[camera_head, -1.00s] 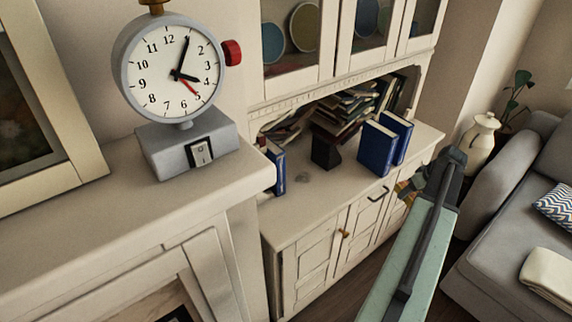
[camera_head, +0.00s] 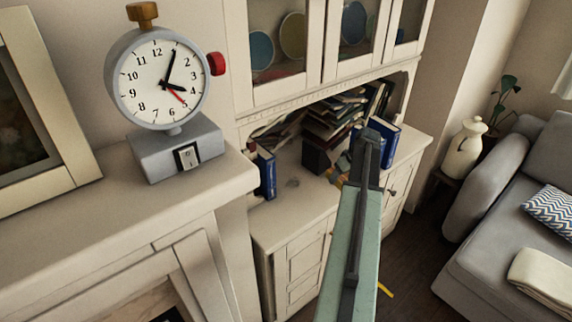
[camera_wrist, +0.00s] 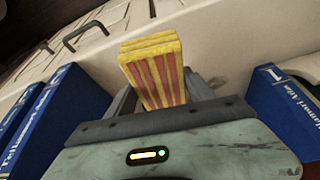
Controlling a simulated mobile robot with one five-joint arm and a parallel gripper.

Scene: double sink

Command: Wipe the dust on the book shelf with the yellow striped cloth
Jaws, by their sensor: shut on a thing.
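The striped cloth (camera_wrist: 158,72), yellow with red stripes, is folded into a thick pad and held upright between the fingers of my gripper (camera_wrist: 160,92) in the wrist view. My gripper is shut on it. In the head view my arm reaches over the book shelf (camera_head: 318,202), a cream cabinet top, and mostly hides the gripper. A small dark patch that looks like dust (camera_head: 292,183) lies on the shelf top, left of my arm's end. Whether the cloth touches the shelf cannot be told.
A blue book (camera_head: 267,174) stands left of the patch; more blue books (camera_head: 388,140) stand behind my arm. A dark block (camera_head: 316,157) and piled books (camera_head: 336,112) are at the back. A mantel with a clock (camera_head: 160,80) is at left, a grey sofa (camera_head: 500,225) at right.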

